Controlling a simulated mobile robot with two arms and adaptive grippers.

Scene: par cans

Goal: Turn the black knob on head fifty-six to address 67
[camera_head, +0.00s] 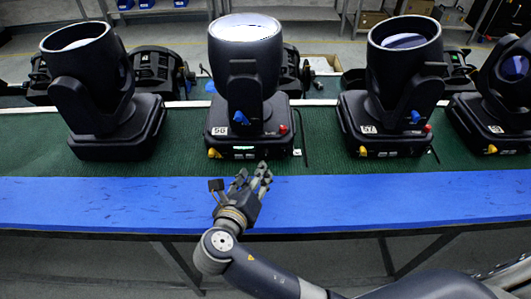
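Head fifty-six (246,85) is a black moving-head lamp, second from the left, with a "56" label (220,131) on its base. Its base front has a yellow knob (214,153), a lit green display (244,148) and a red knob (283,129); a blue knob (238,117) sits above. I cannot clearly make out a black knob against the dark base. My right gripper (243,176) is just in front of and below this base front, fingers spread apart, with nothing seen between them. Whether a fingertip touches the base I cannot tell. My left gripper is out of view.
Similar lamps stand left (91,85) and right (399,75), with another at the far right edge (505,90). They stand on a green mat (185,150). A blue bench edge (400,200) runs along the front, mostly clear. More black units are behind.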

